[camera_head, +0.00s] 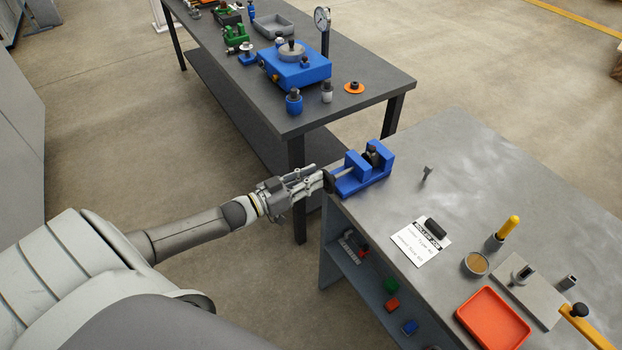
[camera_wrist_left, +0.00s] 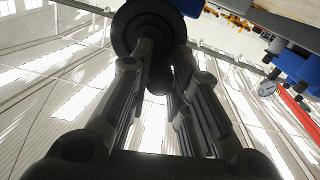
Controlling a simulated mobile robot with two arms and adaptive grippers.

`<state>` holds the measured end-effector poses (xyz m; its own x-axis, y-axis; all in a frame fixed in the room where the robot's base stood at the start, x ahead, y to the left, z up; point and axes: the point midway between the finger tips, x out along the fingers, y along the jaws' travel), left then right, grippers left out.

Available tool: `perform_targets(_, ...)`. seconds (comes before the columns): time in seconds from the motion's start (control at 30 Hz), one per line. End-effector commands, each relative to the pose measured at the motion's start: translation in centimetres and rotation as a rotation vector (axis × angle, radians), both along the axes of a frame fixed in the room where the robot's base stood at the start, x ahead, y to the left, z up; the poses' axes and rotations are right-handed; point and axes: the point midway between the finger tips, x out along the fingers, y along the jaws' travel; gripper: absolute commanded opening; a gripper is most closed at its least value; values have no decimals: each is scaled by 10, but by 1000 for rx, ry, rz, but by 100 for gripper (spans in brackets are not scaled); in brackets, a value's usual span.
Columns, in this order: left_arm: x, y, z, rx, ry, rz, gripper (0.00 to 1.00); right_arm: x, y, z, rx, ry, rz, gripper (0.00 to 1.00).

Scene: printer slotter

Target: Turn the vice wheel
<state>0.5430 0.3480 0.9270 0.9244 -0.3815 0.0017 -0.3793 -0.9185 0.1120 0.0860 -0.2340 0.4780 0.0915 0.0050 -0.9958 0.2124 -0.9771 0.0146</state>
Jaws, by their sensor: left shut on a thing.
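The blue vice (camera_head: 358,175) sits on the near left edge of the grey workbench, with a small dark piece (camera_head: 372,153) between its jaws. Its dark wheel (camera_head: 329,181) faces left, past the table edge. My left gripper (camera_head: 318,177) reaches in from the left, its fingers at the wheel. In the left wrist view the black round wheel (camera_wrist_left: 132,22) is at the top, and a dark handle (camera_wrist_left: 158,78) sticks out from it between the fingers of my left gripper (camera_wrist_left: 160,75). The fingers are closed on this handle. My right gripper is not in view.
The workbench holds a small grey part (camera_head: 426,173), a white card (camera_head: 421,243), a yellow-handled tool (camera_head: 507,228) and an orange tray (camera_head: 493,320). A shelf with small blocks (camera_head: 391,304) is below. A second table (camera_head: 368,78) with a blue device (camera_head: 294,68) stands behind.

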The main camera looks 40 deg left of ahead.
Motion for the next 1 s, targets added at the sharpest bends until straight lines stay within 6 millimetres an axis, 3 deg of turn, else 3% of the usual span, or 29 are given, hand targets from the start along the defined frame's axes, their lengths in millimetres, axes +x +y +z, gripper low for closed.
perform_targets(0.7, -2, 0, -7, -65, 39, -2, 0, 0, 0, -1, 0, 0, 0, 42)
perform_targets(0.73, -2, 0, -7, -65, 39, -2, 21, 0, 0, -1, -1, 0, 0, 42)
perform_targets(0.9, -1, 0, -5, -66, 36, -2, 42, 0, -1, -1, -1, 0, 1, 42)
perform_targets(1.0, -1, 0, -4, -66, 34, -2, 42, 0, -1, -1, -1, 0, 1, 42)
